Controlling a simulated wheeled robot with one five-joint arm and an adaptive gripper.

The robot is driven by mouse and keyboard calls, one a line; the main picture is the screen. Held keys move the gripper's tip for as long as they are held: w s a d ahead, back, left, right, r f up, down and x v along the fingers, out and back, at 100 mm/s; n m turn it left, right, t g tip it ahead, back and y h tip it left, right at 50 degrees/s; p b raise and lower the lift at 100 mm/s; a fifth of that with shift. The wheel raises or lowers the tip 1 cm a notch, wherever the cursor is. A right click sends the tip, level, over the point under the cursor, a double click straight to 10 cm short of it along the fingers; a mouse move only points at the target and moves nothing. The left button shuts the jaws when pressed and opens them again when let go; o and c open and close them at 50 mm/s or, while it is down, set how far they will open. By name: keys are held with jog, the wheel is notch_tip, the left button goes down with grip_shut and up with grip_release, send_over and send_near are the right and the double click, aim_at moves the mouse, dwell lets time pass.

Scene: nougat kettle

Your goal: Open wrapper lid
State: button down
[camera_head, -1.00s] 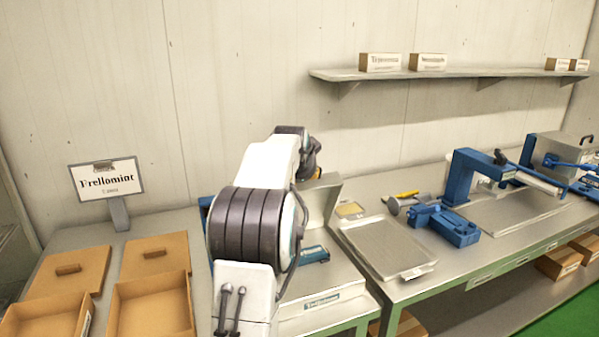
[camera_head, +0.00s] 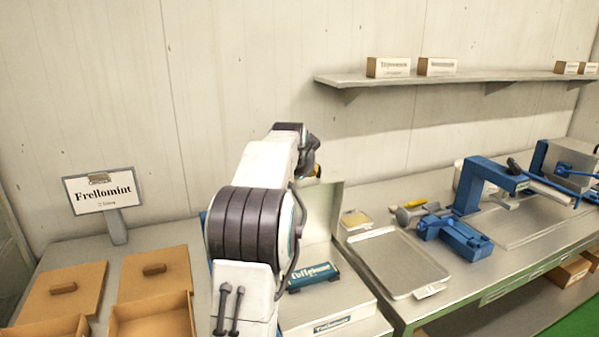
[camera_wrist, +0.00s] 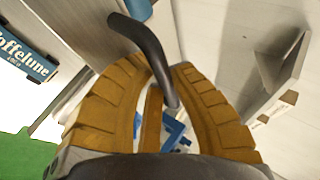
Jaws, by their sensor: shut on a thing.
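The wrapper is a low pale grey box (camera_head: 330,316) on the bench, just right of my arm in the head view. A grey panel that looks like its lid (camera_head: 327,212) stands raised at its back, partly hidden by my arm. In the wrist view, my gripper's yellow fingers (camera_wrist: 160,70) are closed around a dark curved handle (camera_wrist: 146,38), whose upper end meets a pale grey surface. In the head view, only a bit of yellow at my gripper (camera_head: 317,171) shows near the lid's top edge. A blue label plate (camera_head: 314,277) lies on the box.
Brown open boxes and lids (camera_head: 150,285) are at the left, below a Frellomint sign (camera_head: 101,191). A metal tray (camera_head: 398,262) and blue machines (camera_head: 455,238) stand on the bench to the right. A wall shelf (camera_head: 430,78) holds small boxes.

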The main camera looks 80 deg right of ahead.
jog(key=shift+d+r, duration=0.1)
jog(key=shift+r, duration=0.35)
jog(key=c, duration=1.4)
grip_release()
jog(key=shift+s, duration=0.2)
jog(key=shift+f, duration=0.2)
jog(key=shift+w, duration=0.1)
jog(key=v, duration=1.2)
